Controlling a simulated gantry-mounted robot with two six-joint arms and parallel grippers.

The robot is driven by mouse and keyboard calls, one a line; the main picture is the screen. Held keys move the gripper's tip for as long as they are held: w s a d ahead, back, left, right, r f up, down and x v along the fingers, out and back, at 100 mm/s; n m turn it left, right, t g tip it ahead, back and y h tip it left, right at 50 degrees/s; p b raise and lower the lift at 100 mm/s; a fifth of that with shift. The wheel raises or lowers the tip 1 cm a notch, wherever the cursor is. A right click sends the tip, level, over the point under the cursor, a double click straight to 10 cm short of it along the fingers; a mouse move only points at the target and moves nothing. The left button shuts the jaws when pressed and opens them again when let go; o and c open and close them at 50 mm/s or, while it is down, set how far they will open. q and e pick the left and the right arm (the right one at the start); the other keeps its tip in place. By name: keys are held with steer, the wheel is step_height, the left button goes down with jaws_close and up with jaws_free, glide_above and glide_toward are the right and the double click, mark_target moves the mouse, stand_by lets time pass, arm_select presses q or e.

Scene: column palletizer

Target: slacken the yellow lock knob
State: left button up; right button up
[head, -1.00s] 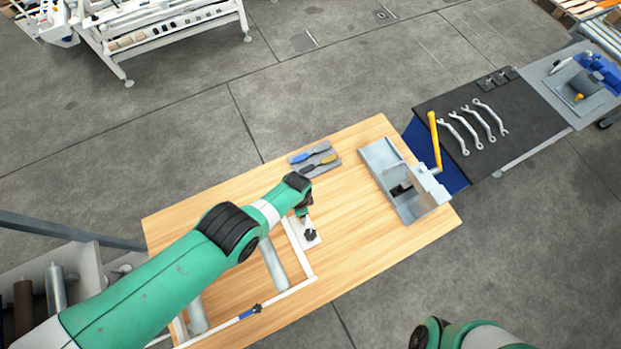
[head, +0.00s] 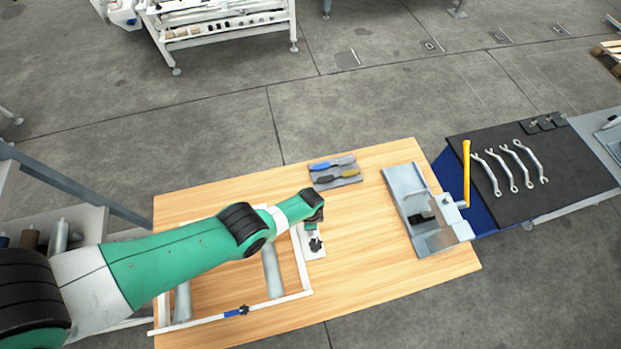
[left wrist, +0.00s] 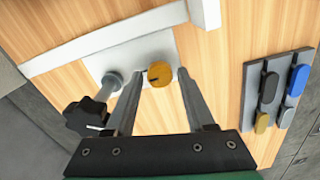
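The yellow lock knob (left wrist: 160,74) is a small round disc with a dark mark, on a light plate (left wrist: 104,66) on the wooden table. My left gripper (left wrist: 161,76) is open, with one fingertip on each side of the knob in the left wrist view. A gap shows on the right side; whether the left finger touches the knob, I cannot tell. In the head view my left gripper (head: 313,228) points down over the plate (head: 318,254), and the yellow knob is hidden there. A black star knob on a rod (left wrist: 85,117) stands beside the left finger. My right gripper is out of view.
A white frame (head: 303,262) with grey rollers lies on the table (head: 360,272). A grey holder (head: 335,172) with blue and yellow-handled tools lies behind the gripper. A metal fixture with a yellow lever (head: 466,170) stands at right. Wrenches lie on a black mat (head: 555,170).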

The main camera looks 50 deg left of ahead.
arm_select(q)
jaws_close()
steer(key=shift+n, duration=0.3)
steer(key=n, duration=1.2)
steer(key=shift+n, duration=2.1)
